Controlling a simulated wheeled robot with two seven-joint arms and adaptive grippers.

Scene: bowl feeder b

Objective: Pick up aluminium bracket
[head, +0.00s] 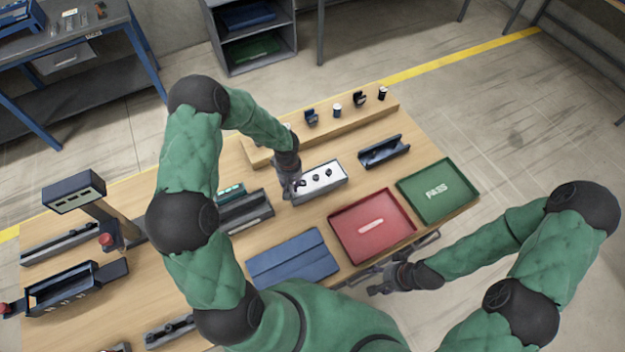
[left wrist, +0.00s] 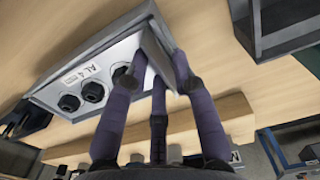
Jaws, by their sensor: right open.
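My left gripper (head: 291,190) is at the left end of a grey tray with a white floor (head: 325,186). In the left wrist view the tray (left wrist: 52,90) carries an "AL 4" label and several black round pieces (left wrist: 93,91). The fingertips of my left gripper (left wrist: 160,60) straddle a flat, tilted grey plate (left wrist: 158,48). I cannot tell whether this plate is the aluminium bracket or the tray's end wall, nor whether the fingers press on it. My right gripper (head: 380,283) is open and empty at the table's front edge, below the red tray.
A red tray (head: 338,238), a green "PASS" tray (head: 409,190) and a blue mat (head: 292,262) lie in front. A dark open holder (head: 384,151) sits right of the grey tray. A wooden ledge (head: 285,144) with small dark parts stands behind. Dark fixtures fill the left side.

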